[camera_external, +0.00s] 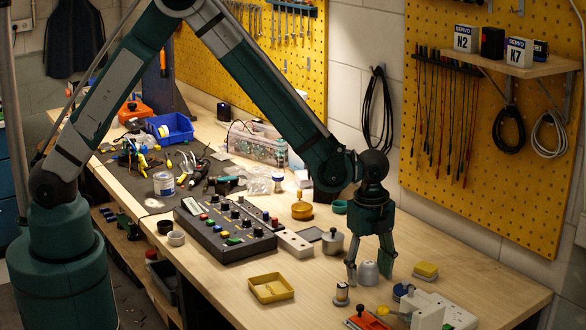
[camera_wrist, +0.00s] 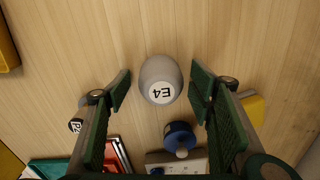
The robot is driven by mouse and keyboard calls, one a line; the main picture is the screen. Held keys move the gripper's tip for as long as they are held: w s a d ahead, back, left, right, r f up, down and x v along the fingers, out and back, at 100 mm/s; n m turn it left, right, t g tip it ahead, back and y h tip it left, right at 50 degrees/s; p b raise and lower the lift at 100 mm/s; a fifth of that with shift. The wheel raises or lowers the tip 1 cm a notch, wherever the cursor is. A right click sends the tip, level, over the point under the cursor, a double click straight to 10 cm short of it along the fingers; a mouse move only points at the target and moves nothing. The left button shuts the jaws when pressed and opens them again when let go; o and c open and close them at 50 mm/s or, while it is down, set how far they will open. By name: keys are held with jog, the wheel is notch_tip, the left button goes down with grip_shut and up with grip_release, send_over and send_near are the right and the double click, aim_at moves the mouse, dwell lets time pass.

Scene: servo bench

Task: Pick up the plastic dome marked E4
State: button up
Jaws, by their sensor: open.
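The plastic dome marked E4 (camera_wrist: 158,74) is grey with a white label. In the wrist view it lies between the two open fingers of my gripper (camera_wrist: 160,88), with wood showing on both sides of it. In the external view the dome (camera_external: 367,273) stands on the bench top, between the fingertips of my gripper (camera_external: 370,274). The gripper points down over it, open and empty.
A yellow tray (camera_external: 270,288) lies to the left and a yellow block (camera_external: 425,271) to the right. A small metal cylinder (camera_external: 341,294) stands in front. A blue knob (camera_wrist: 180,138), a white power strip (camera_external: 443,312) and a red part (camera_external: 366,319) crowd the near side. A lidded grey pot (camera_external: 332,243) stands behind.

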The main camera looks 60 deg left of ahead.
aim_at(369, 263)
jog(key=shift+c, duration=0.7)
jog(key=c, duration=0.8)
jog(key=shift+r, duration=0.1)
jog(key=shift+r, duration=4.95)
